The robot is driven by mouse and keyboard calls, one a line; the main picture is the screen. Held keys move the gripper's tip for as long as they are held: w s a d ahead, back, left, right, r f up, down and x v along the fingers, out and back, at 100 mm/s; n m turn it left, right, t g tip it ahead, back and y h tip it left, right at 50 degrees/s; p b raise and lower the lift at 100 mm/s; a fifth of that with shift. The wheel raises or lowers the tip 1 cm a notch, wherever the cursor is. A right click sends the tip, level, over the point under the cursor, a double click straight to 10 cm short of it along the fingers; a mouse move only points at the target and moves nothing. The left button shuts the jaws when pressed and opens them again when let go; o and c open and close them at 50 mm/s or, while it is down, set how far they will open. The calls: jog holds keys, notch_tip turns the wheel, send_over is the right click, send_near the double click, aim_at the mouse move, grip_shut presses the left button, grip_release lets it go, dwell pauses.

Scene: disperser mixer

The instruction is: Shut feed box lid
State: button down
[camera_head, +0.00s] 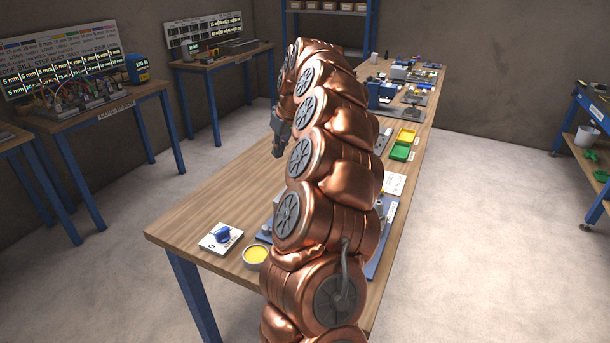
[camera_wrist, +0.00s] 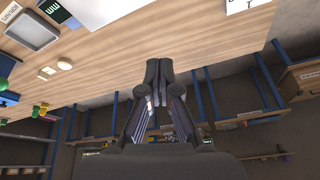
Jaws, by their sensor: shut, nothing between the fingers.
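My gripper (camera_head: 278,152) hangs in the head view above the long wooden bench, to the left of my copper arm. In the wrist view its fingers (camera_wrist: 160,68) are closed together, with nothing between them. I cannot pick out the feed box or its lid in either view. My arm covers the middle of the bench, including most of a blue base plate (camera_head: 386,236) that shows at the arm's right edge.
On the bench's near end are a white plate with a blue knob (camera_head: 221,237) and a yellow-filled dish (camera_head: 256,256). The bench's left side is clear. Side tables stand at left.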

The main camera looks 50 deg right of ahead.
jog(key=s+d+f+m+h, duration=0.1)
jog(key=s+d+f, duration=0.1)
jog(key=d, duration=0.6)
jog(key=p+x, duration=0.4)
jog(key=x, duration=0.5)
jog(key=shift+s+f, duration=0.1)
jog(key=shift+f, duration=0.15)
jog(key=shift+s+a+p, duration=0.25)
jog(key=shift+s+p, duration=0.2)
jog(key=shift+s, duration=0.55)
jog(key=shift+s+a+f+p, duration=0.1)
jog(key=shift+s+f+p, duration=0.1)
jog(key=shift+s, duration=0.25)
jog(key=shift+s+f+p, duration=0.15)
jog(key=shift+s, duration=0.35)
